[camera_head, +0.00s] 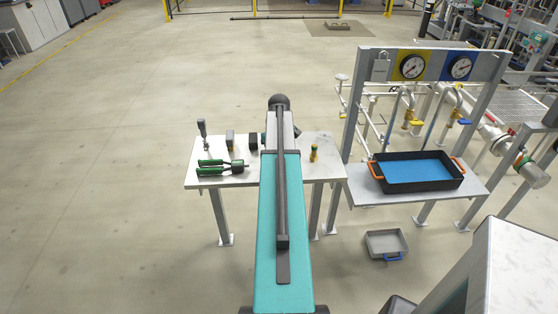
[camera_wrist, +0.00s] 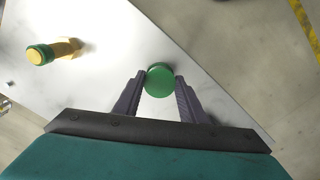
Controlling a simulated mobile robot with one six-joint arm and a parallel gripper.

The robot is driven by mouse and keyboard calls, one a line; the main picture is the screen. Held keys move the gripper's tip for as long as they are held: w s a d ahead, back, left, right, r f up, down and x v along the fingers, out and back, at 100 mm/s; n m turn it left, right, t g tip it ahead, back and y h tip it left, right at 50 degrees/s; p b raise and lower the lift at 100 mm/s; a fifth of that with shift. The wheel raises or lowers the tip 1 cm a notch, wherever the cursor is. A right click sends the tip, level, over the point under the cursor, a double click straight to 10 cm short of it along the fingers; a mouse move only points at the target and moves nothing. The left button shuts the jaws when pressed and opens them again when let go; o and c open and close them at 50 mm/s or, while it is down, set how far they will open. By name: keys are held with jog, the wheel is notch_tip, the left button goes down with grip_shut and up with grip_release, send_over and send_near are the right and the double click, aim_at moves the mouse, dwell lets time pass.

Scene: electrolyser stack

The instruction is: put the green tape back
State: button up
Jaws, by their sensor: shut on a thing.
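The green tape (camera_wrist: 160,82) shows in the wrist view as a round green disc between the fingertips. My gripper (camera_wrist: 160,77) is shut on it, one dark finger on each side. The tape appears over the white table (camera_wrist: 110,98); I cannot tell whether it touches the surface. In the head view my arm hides the gripper and the tape.
A yellow item with a green end (camera_wrist: 55,50) stands on the table (camera_head: 240,181), right of my arm in the head view (camera_head: 314,153). Green-handled tools (camera_head: 221,166), a screwdriver-like tool (camera_head: 203,130) and small dark blocks lie left. A black tray (camera_head: 420,184) with blue lining stands right.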

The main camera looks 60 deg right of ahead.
jog(key=shift+f, duration=0.15)
jog(key=shift+f, duration=0.15)
jog(key=o, duration=0.9)
notch_tip(320, 180, up, 12)
jog(key=b, duration=0.3)
dwell(0.6)
dwell(0.8)
